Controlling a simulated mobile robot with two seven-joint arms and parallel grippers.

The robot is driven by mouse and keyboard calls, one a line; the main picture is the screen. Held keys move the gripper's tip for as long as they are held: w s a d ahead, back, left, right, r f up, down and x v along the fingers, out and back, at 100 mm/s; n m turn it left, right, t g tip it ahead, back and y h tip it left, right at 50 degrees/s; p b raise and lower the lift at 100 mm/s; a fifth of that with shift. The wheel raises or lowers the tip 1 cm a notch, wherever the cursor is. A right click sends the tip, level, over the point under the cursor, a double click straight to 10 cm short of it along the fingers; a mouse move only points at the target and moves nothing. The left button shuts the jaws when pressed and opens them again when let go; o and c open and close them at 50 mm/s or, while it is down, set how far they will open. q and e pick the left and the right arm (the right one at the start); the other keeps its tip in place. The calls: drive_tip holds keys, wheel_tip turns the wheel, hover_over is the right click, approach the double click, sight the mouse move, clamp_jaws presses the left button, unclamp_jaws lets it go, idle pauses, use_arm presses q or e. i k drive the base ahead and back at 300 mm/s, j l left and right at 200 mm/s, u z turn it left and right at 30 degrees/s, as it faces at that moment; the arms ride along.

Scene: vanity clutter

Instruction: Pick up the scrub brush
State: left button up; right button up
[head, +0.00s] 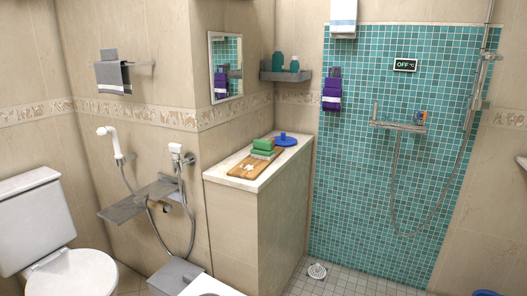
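A blue round, flat object with a short upright knob (286,140) lies at the back of the counter; it may be the scrub brush, but its bristles do not show. A wooden board (238,170) lies in front of it on the pale counter top (226,179). Green blocks (263,147) are stacked on the board's far part, and a small white item (249,168) lies on the board. Neither of my grippers is in view.
A toilet (72,272) stands at the left. A grey wall shelf (138,200) and hoses hang between it and the counter. The tiled floor (350,280) right of the counter is mostly clear, with a drain (317,270).

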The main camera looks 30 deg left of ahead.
sight(264, 150)
drive_tip(key=u, duration=1.4)
drive_tip(key=l+u, duration=0.1)
drive_tip(key=u, duration=0.25)
drive_tip(key=i+l+u, duration=0.1)
drive_tip(key=u, duration=0.25)
drive_tip(key=l+u, duration=0.55)
drive_tip(key=l, duration=0.15)
drive_tip(key=l+u, duration=0.4)
drive_tip(key=l, duration=0.55)
drive_tip(key=k+l, duration=0.1)
drive_tip(key=l, duration=0.5)
drive_tip(key=k+l+u, duration=0.15)
drive_tip(key=l, duration=0.5)
drive_tip(key=i, duration=0.05)
